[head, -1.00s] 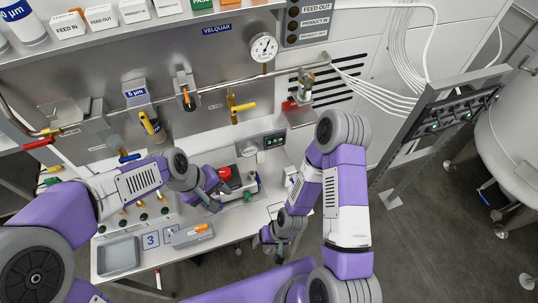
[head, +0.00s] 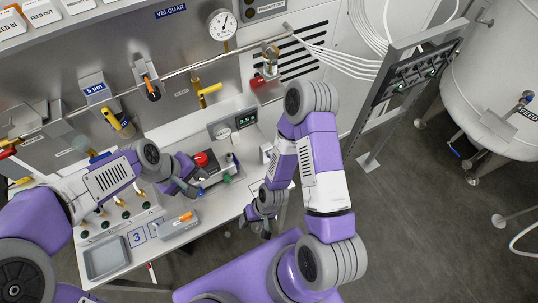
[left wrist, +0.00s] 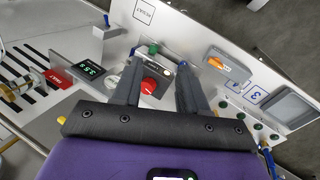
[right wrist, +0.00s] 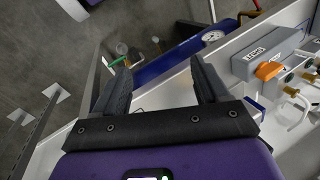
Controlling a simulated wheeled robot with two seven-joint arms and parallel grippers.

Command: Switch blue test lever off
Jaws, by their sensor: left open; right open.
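Several blue parts show, and I cannot tell which one is the test lever. A blue lever (head: 100,157) is on the back panel, partly hidden by my left arm. A small blue lever (head: 453,152) hangs at the tank. A blue part (left wrist: 183,63) is on the small unit with the red button (left wrist: 149,85). My left gripper (head: 190,183) is open beside that unit; in the left wrist view its fingers (left wrist: 157,78) straddle the unit with nothing visibly held. My right gripper (head: 260,222) is open and empty at the bench's front edge; its spread fingers show in the right wrist view (right wrist: 160,72).
A grey box with an orange switch (head: 185,216) and a grey tray (head: 105,260) lie on the bench front. A steel tank (head: 490,80) stands right, beyond a frame (head: 385,125). Floor between is clear.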

